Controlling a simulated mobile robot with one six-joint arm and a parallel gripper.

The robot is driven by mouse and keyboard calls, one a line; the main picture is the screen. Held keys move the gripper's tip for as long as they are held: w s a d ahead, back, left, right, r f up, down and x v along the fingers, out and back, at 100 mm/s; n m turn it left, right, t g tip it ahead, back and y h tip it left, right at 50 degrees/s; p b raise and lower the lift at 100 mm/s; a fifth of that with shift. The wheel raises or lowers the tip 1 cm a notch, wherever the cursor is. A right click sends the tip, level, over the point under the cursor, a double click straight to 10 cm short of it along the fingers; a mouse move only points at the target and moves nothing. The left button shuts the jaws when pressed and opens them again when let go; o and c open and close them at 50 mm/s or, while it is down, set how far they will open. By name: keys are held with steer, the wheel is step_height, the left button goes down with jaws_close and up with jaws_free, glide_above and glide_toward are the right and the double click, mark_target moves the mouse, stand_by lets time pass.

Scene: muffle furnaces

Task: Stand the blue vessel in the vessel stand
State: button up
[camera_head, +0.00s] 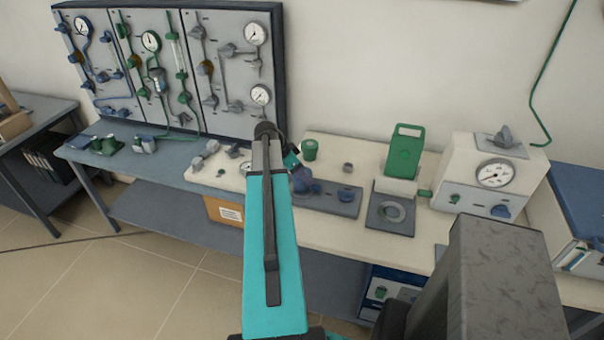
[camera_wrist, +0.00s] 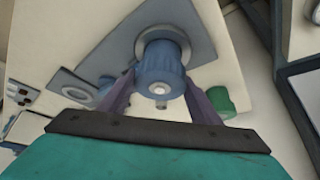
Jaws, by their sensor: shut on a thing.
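The blue vessel (camera_wrist: 160,72) is a ribbed cylinder between the two purple fingers of my gripper (camera_wrist: 160,88) in the wrist view. My gripper is shut on it. In the head view my gripper (camera_head: 297,172) is partly hidden by my arm, with the vessel (camera_head: 303,186) low over the left end of a long grey plate (camera_head: 325,206). This plate, which looks like the vessel stand, also shows in the wrist view (camera_wrist: 118,48). A pale ring shows around the vessel's far end there. I cannot tell whether the vessel is seated in it or just above.
A green cup (camera_head: 310,150) and a small grey cylinder (camera_head: 348,167) stand behind. Right are a grey plate with a ring (camera_head: 390,212), a green upright block (camera_head: 405,153) and a white gauge box (camera_head: 490,172).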

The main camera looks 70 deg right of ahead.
stand_by(0.4)
steer(key=o, duration=1.4)
steer(key=shift+o, duration=0.5)
steer(key=b+v, duration=0.4)
steer(key=v, duration=0.9)
steer(key=shift+a+r, duration=0.15)
steer(key=shift+r, duration=0.2)
steer(key=shift+w, duration=0.1)
